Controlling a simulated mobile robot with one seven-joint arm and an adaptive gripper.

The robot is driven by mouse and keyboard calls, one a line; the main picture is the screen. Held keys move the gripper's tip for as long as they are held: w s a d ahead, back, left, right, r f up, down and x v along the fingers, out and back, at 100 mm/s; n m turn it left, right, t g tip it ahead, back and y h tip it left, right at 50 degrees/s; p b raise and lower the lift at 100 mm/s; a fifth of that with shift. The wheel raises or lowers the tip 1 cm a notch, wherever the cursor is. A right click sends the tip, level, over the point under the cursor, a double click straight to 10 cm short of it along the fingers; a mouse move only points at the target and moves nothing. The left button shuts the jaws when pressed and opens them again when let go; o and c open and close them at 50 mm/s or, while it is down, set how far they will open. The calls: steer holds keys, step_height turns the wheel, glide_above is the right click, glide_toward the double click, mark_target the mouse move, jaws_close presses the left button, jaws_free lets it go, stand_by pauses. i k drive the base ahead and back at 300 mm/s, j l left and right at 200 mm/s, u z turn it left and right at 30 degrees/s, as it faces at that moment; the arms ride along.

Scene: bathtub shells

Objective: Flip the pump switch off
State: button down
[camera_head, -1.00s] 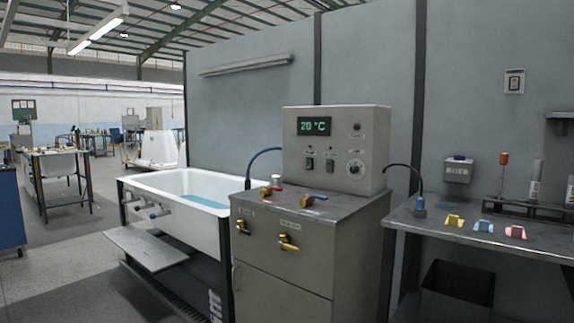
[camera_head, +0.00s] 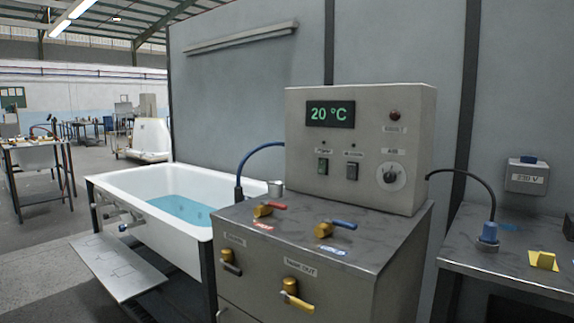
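The control box (camera_head: 360,148) stands on a grey metal cabinet, with a green "20 °C" display at its top. Two small rocker switches sit below the display. The right switch (camera_head: 351,171) looks dark. I cannot tell the rocker tilt of either at this size. My gripper is not in view.
A white bathtub (camera_head: 150,199) with blue water stands left of the cabinet, a step plate (camera_head: 118,267) before it. Red and blue handled valves (camera_head: 264,210) stick up from the cabinet top (camera_head: 380,240). A workbench (camera_head: 520,262) with a blue plug (camera_head: 488,236) is at right.

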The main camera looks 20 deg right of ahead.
mark_target(322, 163)
steer(key=i+l+u, duration=0.35)
steer(key=i+l, duration=0.3)
steer(key=i, duration=0.1)
